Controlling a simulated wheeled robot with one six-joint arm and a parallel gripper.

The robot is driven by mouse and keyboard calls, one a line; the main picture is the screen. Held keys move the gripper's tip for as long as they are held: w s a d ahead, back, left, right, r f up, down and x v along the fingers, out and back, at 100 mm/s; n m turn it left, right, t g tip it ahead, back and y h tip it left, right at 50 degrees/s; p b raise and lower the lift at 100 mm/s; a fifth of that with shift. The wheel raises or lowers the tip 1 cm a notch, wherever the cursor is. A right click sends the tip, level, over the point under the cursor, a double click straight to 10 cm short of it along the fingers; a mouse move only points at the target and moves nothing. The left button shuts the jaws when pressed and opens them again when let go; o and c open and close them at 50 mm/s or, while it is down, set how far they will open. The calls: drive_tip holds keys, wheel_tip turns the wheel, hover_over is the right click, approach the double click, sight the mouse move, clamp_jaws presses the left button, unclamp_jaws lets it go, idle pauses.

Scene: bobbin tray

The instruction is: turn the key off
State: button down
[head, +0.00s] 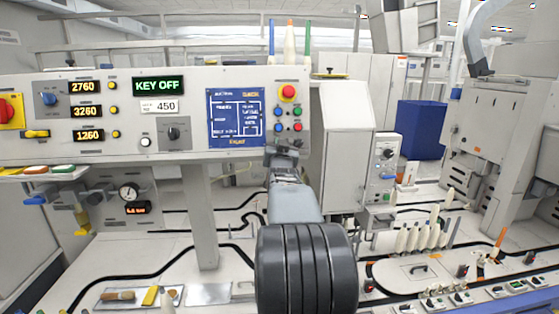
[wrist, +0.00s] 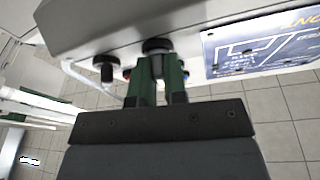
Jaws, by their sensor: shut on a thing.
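A black round switch (wrist: 157,45) is on the control panel, with my gripper right at it in the wrist view (wrist: 159,66). The gripper's dark green fingers are shut on a small part in front of this switch, apparently the key, which the fingers mostly hide. In the head view my gripper (head: 283,155) is at the panel's lower right edge, below the coloured buttons; the key cannot be made out there. The panel's green-lettered display (head: 158,86) reads KEY OFF.
A blue screen (head: 236,118) is left of my gripper on the panel. A red button (head: 288,92) is above it. A second black knob (wrist: 107,66) is close beside the fingers in the wrist view. A grey housing (head: 343,145) stands just right of my gripper.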

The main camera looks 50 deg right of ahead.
drive_tip(key=shift+n+t+y+b, duration=0.5)
drive_tip(key=shift+n+b, duration=0.4)
drive_tip(key=shift+n, duration=0.7)
drive_tip(key=c, duration=1.2)
unclamp_jaws()
drive_tip(key=shift+o, duration=0.2)
drive_tip(key=b+v, duration=0.1)
drive_tip(key=v, duration=1.2)
drive_tip(key=shift+s, duration=0.35)
drive_tip(key=shift+a+f, duration=0.15)
